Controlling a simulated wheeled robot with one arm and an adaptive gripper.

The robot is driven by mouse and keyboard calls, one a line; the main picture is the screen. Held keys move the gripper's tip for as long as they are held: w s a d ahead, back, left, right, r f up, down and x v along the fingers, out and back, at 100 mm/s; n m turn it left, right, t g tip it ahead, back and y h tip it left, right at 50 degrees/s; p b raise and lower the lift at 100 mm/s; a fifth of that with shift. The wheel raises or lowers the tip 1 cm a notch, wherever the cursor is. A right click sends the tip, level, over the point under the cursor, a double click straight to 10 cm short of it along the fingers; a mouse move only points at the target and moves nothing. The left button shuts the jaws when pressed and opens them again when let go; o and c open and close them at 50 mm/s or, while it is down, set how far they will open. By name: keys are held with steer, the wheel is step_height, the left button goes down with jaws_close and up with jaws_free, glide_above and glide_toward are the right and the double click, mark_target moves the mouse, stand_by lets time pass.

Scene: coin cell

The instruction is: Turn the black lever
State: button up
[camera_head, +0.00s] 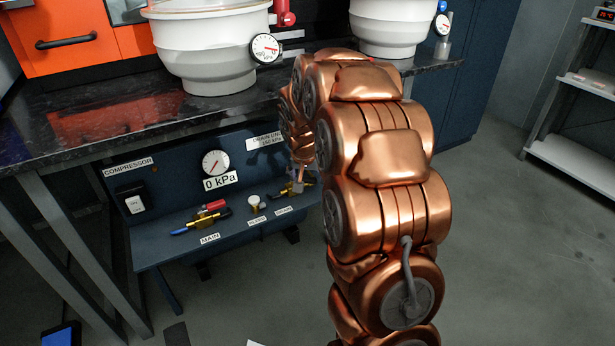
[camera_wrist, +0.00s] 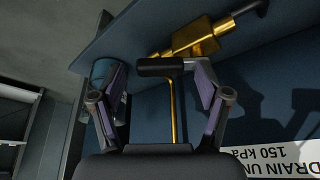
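My gripper (camera_wrist: 155,82) is open, one finger on each side of the lever. The right fingertip is very near the bar's right end; I cannot tell whether they touch. A clear gap shows by the left finger. In the head view, my arm partly hides the drain valve (camera_head: 311,182), and the lever is not clear.
The drain label (camera_wrist: 268,158) lies right of my gripper.

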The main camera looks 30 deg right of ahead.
steer(key=c, duration=1)
steer(key=shift+c, duration=0.2)
steer(key=shift+r+p, duration=0.15)
steer(key=shift+p, duration=0.5)
steer(key=shift+w+d+r+n+y+p, duration=0.2)
steer(key=shift+n+y+p, duration=0.1)
steer(key=shift+n+p, duration=0.6)
steer(key=n+p, duration=0.1)
steer(key=p, duration=0.1)
steer(key=n+p, duration=0.1)
steer(key=p, duration=0.1)
steer(key=shift+w+d+t+y, duration=0.25)
steer(key=shift+w+t+y, duration=0.05)
steer(key=n+p, duration=0.2)
steer(key=w+y+p, duration=0.1)
steer(key=shift+d+f+n+p, duration=0.2)
steer(key=shift+d+n+p, duration=0.05)
steer(key=shift+n+p, duration=0.15)
steer(key=shift+w+f+n+p, duration=0.1)
steer(key=shift+n+p, duration=0.3)
steer(key=shift+p, duration=0.05)
steer(key=shift+f, duration=0.1)
steer(key=shift+d, duration=0.1)
